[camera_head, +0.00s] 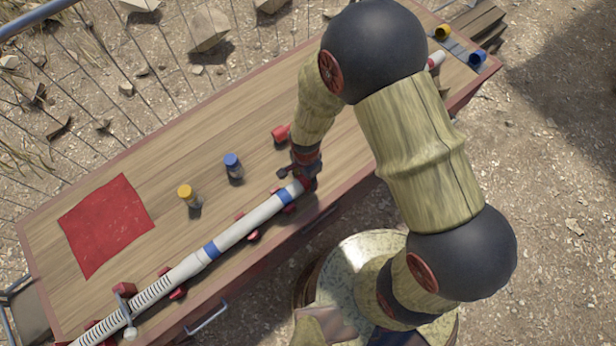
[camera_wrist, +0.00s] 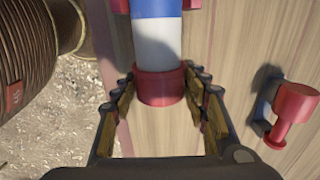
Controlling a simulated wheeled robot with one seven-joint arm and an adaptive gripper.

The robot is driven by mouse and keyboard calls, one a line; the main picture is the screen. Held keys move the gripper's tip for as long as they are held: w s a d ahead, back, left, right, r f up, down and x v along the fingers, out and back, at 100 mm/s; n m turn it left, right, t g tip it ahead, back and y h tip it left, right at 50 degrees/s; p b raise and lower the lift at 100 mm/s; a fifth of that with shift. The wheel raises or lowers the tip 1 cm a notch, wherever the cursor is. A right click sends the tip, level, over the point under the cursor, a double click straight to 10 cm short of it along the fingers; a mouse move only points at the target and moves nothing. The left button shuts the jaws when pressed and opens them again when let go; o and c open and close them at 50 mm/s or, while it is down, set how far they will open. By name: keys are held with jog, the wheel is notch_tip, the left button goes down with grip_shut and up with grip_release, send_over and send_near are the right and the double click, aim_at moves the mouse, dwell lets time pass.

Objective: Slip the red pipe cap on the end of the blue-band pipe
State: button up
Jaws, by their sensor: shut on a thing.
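The blue-band pipe (camera_head: 246,226) is white with blue bands and lies along the front of the wooden table. Its near end (camera_wrist: 157,45) shows in the wrist view, with a blue band above a white stretch. The red pipe cap (camera_wrist: 160,86) sits at that end, in line with the pipe, and its rim appears to surround the pipe's tip. How deep it is seated I cannot tell. My gripper (camera_wrist: 164,80) is shut on the cap, with a finger on each side. In the head view my gripper (camera_head: 307,178) is at the pipe's right end.
Red supports (camera_head: 252,234) hold the pipe. A yellow-topped jar (camera_head: 185,193), a blue-topped jar (camera_head: 233,165) and a red object (camera_head: 281,133) stand behind it. A red cloth (camera_head: 106,222) lies at left. Yellow (camera_head: 442,32) and blue (camera_head: 478,57) pieces are at far right.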

jog(key=shift+s+a, duration=0.25)
jog(key=shift+a, duration=0.1)
jog(key=o, duration=0.9)
jog(key=shift+o, duration=0.4)
notch_tip(320, 180, up, 12)
